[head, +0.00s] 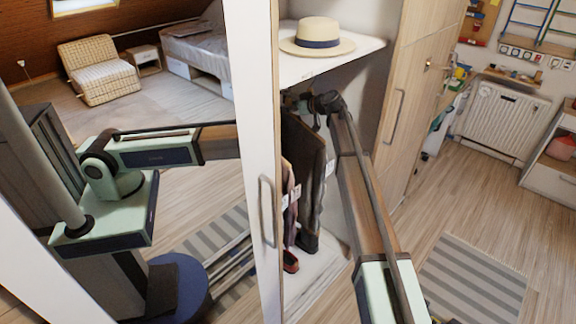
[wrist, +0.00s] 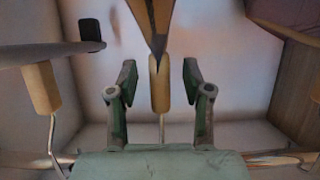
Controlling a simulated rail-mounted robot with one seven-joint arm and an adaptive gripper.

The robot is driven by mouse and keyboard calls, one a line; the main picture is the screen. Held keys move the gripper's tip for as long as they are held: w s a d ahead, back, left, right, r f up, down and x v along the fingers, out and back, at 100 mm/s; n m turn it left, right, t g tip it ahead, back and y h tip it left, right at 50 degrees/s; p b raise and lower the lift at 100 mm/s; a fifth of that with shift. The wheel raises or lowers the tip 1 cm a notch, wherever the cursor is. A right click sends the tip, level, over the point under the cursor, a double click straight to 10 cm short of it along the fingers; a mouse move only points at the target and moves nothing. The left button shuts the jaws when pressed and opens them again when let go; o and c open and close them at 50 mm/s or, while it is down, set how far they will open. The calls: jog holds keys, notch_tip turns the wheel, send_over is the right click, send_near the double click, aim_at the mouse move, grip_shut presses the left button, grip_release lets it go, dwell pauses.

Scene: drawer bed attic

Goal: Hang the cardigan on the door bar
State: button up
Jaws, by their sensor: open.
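My gripper (wrist: 158,88) is open inside the wardrobe. Its fingers stand on both sides of a wooden hanger (wrist: 159,88), with a visible gap on each side. An orange-brown garment edge (wrist: 152,22) meets this hanger. In the head view, my gripper (head: 312,104) is at the upper part of the hanging clothes, its fingers hard to make out. A dark coat (head: 308,165) and a mauve garment (head: 290,195) hang there; I cannot tell which garment is the cardigan. A bar handle (head: 267,210) is on the door at left; I cannot tell whether this is the door bar.
A straw hat (head: 318,34) lies on the white shelf (head: 362,45) above the clothes. A second hanger (wrist: 40,88) with a grey garment (wrist: 45,52) is left of my gripper. A closed door with a handle (head: 393,117) stands right. Striped rug (head: 475,280) and open floor lie beyond.

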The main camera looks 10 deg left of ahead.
grip_shut()
jog(key=shift+r, duration=0.15)
